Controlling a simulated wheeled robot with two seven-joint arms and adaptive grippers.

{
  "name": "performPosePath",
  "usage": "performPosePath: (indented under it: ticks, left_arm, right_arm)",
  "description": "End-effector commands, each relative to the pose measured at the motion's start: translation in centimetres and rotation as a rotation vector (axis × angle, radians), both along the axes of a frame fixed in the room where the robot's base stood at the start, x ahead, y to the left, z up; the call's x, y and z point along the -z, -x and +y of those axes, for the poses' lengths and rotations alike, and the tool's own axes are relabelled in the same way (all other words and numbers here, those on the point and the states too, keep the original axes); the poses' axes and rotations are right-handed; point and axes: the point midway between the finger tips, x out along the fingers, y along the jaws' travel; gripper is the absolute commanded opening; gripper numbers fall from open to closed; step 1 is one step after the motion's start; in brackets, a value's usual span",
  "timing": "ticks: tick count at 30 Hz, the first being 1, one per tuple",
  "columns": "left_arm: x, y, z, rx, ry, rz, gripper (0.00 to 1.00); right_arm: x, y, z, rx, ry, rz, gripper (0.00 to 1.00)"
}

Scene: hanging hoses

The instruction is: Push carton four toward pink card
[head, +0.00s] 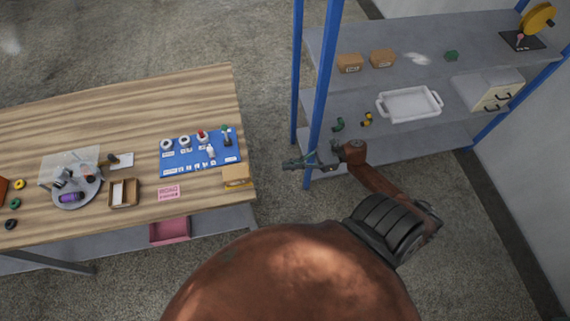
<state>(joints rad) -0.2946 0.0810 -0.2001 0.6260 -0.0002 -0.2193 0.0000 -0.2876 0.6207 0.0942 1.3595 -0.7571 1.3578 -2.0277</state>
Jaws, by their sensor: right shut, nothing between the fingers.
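A tan carton (236,177) stands at the right end of the wooden table, by its front corner. It carries a small label that I cannot read, so I cannot confirm its number. The pink card (168,192) lies flat near the table's front edge, left of the carton with a gap of bare wood between them. My right gripper (290,164) is shut and empty. It shows to the right of the table edge and the carton, apart from the carton and pointing left. My left gripper is not in view.
A blue mat (182,160) with several small items lies behind the carton and card. An open box (124,193) and a round tray (77,191) are farther left. A blue-posted shelf (460,42) stands right, with two more cartons (349,63) and a white tray (409,104).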

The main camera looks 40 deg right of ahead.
Motion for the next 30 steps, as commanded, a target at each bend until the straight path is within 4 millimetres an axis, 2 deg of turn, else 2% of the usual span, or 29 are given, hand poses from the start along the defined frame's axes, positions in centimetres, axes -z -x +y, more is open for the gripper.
performPosePath:
  ticks: [6,15,21,30]
  left_arm:
    - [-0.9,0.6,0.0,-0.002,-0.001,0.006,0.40]
    - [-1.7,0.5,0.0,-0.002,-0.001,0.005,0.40]
    - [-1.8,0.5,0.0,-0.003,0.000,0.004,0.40]
    - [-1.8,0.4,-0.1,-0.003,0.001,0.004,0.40]
  right_arm:
    - [-0.3,-2.5,4.0,0.002,-0.004,-0.003,0.00]
    - [-0.2,-5.2,8.3,0.003,-0.005,0.000,0.00]
    - [-0.1,-5.9,9.5,0.003,-0.005,0.002,0.00]
    - [0.0,-5.9,9.6,0.004,-0.004,0.002,0.00]
